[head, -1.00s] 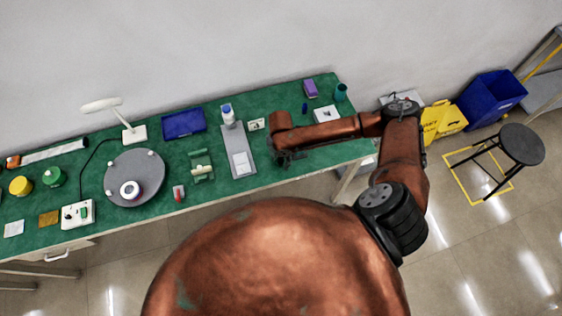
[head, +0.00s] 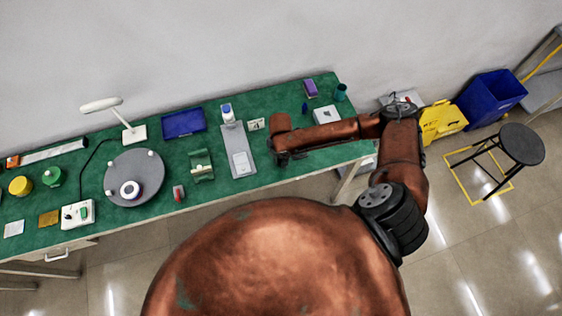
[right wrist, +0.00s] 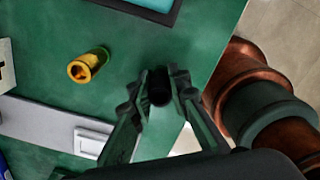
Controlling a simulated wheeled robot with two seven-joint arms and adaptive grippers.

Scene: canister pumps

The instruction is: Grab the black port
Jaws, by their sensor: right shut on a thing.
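The black port (right wrist: 160,86) is a small dark cylinder between the fingertips of my right gripper (right wrist: 157,92) in the right wrist view. The gripper is shut on it, with one finger on each side. In the head view my right gripper (head: 280,157) is over the front part of the green bench, right of the grey strip, and the arm mostly hides it. The port cannot be made out there. My left gripper is not in view.
A brass cylinder (right wrist: 88,65) lies near the gripper in the right wrist view. The grey strip (head: 231,135) and a white plate (head: 326,114) flank the arm on the green bench (head: 222,183). A grey round turntable (head: 147,166) is farther left.

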